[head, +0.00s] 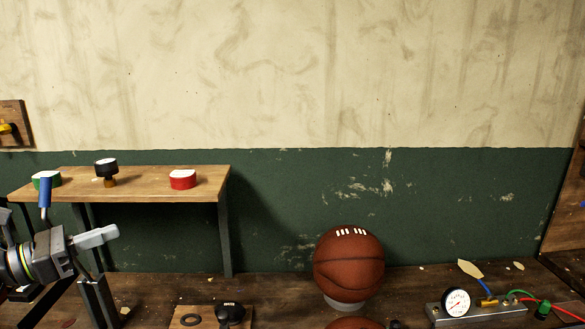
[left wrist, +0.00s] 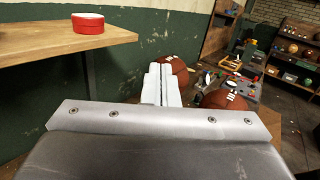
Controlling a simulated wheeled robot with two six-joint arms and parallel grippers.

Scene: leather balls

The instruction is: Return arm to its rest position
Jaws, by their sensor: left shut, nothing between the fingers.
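My left gripper (head: 97,237) comes in from the left in the head view, in front of the wooden shelf. It is shut and empty, with its fingers pointing right. In the left wrist view its closed fingers (left wrist: 161,84) show in the middle. The basketball's white laces face up. My right gripper is in neither view.
A wooden shelf (head: 140,190) on dark legs carries a green roll (head: 46,180), a black knob (head: 106,168) and a red roll (head: 183,180). A gauge (head: 456,302) on a metal block stands at right. A second ball (head: 354,323) shows at the bottom edge.

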